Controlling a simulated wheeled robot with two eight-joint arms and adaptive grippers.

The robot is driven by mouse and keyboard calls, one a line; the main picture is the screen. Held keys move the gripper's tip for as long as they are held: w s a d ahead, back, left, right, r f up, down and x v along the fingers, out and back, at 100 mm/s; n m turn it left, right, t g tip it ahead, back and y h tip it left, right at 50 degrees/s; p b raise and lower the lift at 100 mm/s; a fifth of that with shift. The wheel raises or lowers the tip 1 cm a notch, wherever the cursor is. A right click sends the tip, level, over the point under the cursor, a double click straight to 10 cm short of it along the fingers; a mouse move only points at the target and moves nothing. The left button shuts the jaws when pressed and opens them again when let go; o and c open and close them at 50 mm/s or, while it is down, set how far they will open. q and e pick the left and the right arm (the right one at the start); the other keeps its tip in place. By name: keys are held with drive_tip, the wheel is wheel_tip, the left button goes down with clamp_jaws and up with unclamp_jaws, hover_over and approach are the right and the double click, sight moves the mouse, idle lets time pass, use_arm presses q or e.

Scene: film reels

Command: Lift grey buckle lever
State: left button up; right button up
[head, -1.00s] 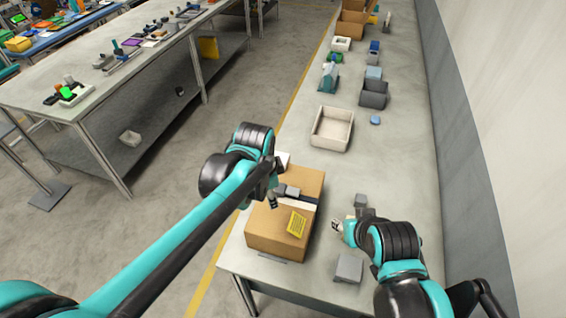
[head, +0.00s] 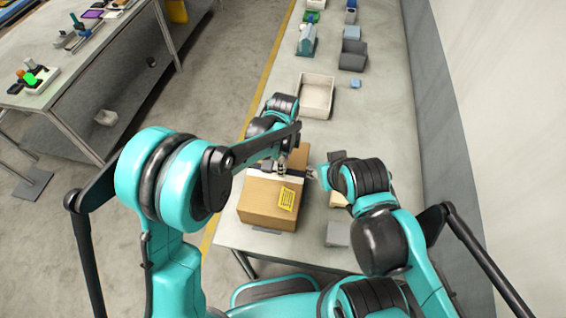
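A brown cardboard box (head: 266,204) with a yellow label (head: 287,199) sits on the near part of the long grey table. A pale strap (head: 291,179) crosses its top. A dark grey piece that may be the buckle (head: 267,166) shows on the strap, largely covered by my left arm, so its lever cannot be made out. My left gripper (head: 282,167) points down over the strap, close beside the buckle; contact is unclear. My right gripper (head: 312,173) is at the box's right edge, pointing left. Both fingertips are too small to read.
A grey block (head: 338,233) lies right of the box. A cream tray (head: 316,95) stands behind it, with grey bins (head: 352,56) and a small blue piece (head: 355,84) farther back. A wall runs along the right side.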

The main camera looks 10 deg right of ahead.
use_arm(q)
drive_tip(key=shift+f, duration=0.35)
clamp_jaws()
